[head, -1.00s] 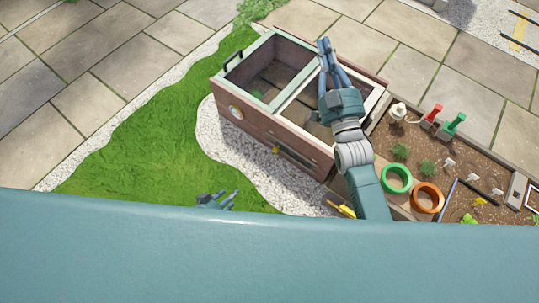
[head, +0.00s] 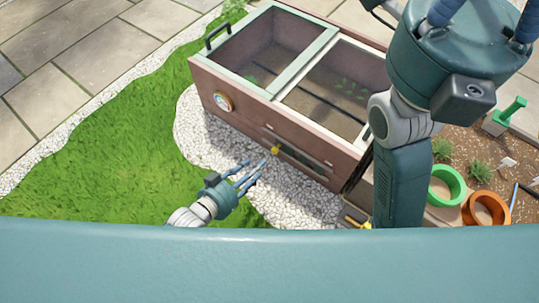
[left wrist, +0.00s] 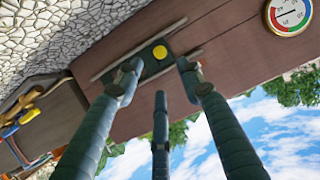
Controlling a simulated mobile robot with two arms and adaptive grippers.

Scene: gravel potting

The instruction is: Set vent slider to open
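The vent slider is a yellow knob (head: 275,150) on the front wall of the wooden cold frame (head: 230,120). It sits at the left end of a long slot (head: 305,162) in the head view. In the left wrist view the knob (left wrist: 160,52) is on a dark plate between two rails. My left gripper (head: 257,172) is open, its fingers pointing at the knob, close but apparently not touching. In the left wrist view the fingers (left wrist: 158,75) spread around the plate. My right gripper (head: 478,15) is large at the upper right; its fingertips are out of frame.
A round dial (head: 222,101) is on the wall left of the slider. White gravel (head: 200,130) and grass (head: 110,160) lie in front. A green pot ring (head: 447,186) and an orange one (head: 487,209) stand at the right. Yellow-handled tools (left wrist: 22,115) show in the left wrist view.

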